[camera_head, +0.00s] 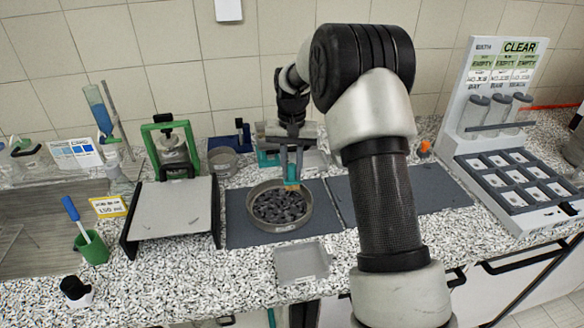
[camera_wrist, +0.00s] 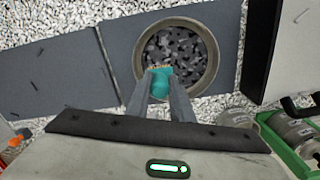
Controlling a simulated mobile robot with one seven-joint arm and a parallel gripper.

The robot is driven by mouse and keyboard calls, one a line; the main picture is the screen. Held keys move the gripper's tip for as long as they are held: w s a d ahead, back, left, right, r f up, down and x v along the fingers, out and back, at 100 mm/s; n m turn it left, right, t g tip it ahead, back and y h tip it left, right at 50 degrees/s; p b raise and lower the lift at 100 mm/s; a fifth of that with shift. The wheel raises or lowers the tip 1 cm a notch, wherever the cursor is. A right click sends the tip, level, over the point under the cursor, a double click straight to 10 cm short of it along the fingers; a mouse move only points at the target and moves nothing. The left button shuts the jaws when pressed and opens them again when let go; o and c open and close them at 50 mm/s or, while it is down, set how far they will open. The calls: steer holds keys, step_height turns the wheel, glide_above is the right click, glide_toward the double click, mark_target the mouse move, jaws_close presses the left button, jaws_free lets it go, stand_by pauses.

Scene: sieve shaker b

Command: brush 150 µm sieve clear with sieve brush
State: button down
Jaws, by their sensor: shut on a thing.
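The round sieve (camera_head: 282,232) stands on a dark mat and holds many dark grey chunks (camera_head: 279,207). In the wrist view, the sieve (camera_wrist: 213,45) is ahead of my gripper, with its mesh mostly covered by chunks. My gripper (camera_head: 290,174) is shut on the sieve brush (camera_head: 291,185), which has a teal handle and orange-tan bristles. The brush points down at the sieve's far right inner side. In the wrist view, the brush (camera_wrist: 160,90) overlaps the near rim between my fingertips (camera_wrist: 159,98). I cannot tell whether the bristles touch the chunks or mesh.
A yellow-edged card (camera_head: 109,206), a green cup (camera_head: 91,248) with a blue-handled tool and a grey plate on a black frame (camera_head: 171,208) are left. A shallow grey tray (camera_head: 302,263) lies in front. A compartment rack (camera_head: 515,180) stands right. The right mat (camera_head: 345,198) looks mostly clear.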

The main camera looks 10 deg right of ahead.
mark_target(291, 190)
steer(key=shift+f+b, duration=1.85)
steer(key=shift+f, duration=1.65)
steer(key=shift+f+b, duration=0.3)
steer(key=shift+f, duration=0.25)
steer(key=shift+w+a+p, duration=0.2)
steer(key=shift+w+a, duration=0.1)
steer(key=shift+a, duration=0.95)
steer(key=shift+w+a+p, duration=0.25)
steer(key=shift+a, duration=1)
steer(key=shift+w+a+p, duration=0.2)
steer(key=shift+w+a, duration=0.1)
steer(key=shift+a, duration=0.95)
steer(key=shift+s+d, duration=0.2)
steer(key=shift+d, duration=0.75)
steer(key=shift+s+d, duration=0.25)
steer(key=shift+d, duration=0.7)
steer(key=shift+s+d, duration=0.2)
steer(key=shift+d, duration=0.75)
steer(key=shift+s+d, duration=0.2)
steer(key=shift+d, duration=0.75)
steer(key=shift+a, duration=0.15)
